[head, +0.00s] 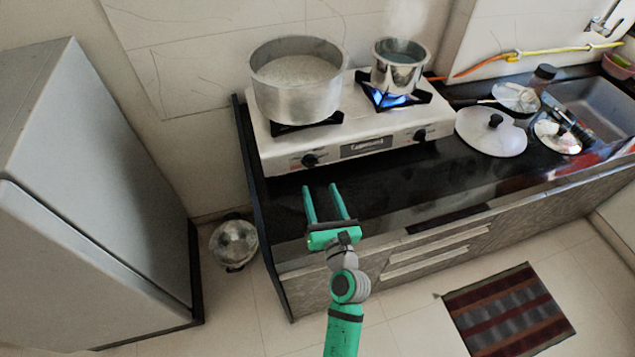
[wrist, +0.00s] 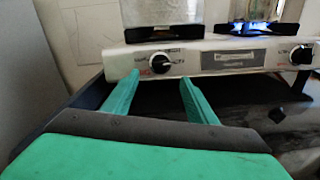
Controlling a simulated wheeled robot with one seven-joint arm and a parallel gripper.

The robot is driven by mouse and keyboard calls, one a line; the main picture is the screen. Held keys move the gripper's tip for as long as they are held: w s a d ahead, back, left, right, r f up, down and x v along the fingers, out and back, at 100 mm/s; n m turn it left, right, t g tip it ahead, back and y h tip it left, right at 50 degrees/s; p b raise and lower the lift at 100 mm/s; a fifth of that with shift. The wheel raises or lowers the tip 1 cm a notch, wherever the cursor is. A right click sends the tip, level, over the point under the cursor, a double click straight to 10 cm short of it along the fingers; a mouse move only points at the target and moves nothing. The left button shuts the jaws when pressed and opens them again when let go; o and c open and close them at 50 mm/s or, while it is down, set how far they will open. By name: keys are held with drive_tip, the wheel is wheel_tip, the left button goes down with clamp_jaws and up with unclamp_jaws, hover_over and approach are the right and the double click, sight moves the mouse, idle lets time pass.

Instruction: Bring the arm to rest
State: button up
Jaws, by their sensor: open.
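My gripper (head: 327,203) is green, open and empty. In the head view its two fingers point away from me over the left part of the black counter (head: 400,180), in front of the stove. In the wrist view the two fingers (wrist: 158,97) are spread apart with nothing between them. The left stove knob (wrist: 159,63) appears just beyond the fingers there; a gap seems to remain. My arm reaches up from the bottom of the head view.
The two-burner stove (head: 366,148) carries a large pot (head: 298,95) at left and a small steaming pot (head: 399,75) over a blue flame at right. Lids (head: 490,140) lie right of it. A grey fridge (head: 90,190) stands left. A striped mat (head: 510,312) lies on the floor.

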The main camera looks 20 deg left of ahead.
drive_tip(key=shift+s+d, duration=0.35)
drive_tip(key=shift+s, duration=0.25)
drive_tip(key=shift+s+d+f, duration=0.1)
drive_tip(key=shift+s, duration=0.1)
drive_tip(key=s+m, duration=0.2)
drive_tip(key=s, duration=0.1)
drive_tip(key=s+d+m, duration=0.1)
drive_tip(key=s+m, duration=0.1)
drive_tip(key=s, duration=0.1)
drive_tip(key=s+d+f+m, duration=0.1)
drive_tip(key=s+m, duration=0.2)
drive_tip(key=shift+s+d+t, duration=0.1)
drive_tip(key=shift+s+t, duration=0.05)
drive_tip(key=shift+t, duration=0.25)
drive_tip(key=s+d+f+m+h, duration=0.1)
drive_tip(key=s+d+m+h, duration=0.3)
drive_tip(key=s+m, duration=0.8)
drive_tip(key=s+d+m+h, duration=0.5)
drive_tip(key=s+m, duration=0.8)
drive_tip(key=m, duration=0.8)
drive_tip(key=shift+s+d+f+g+h, duration=0.2)
drive_tip(key=shift+d+f+g+h, duration=0.15)
drive_tip(key=shift+d, duration=0.7)
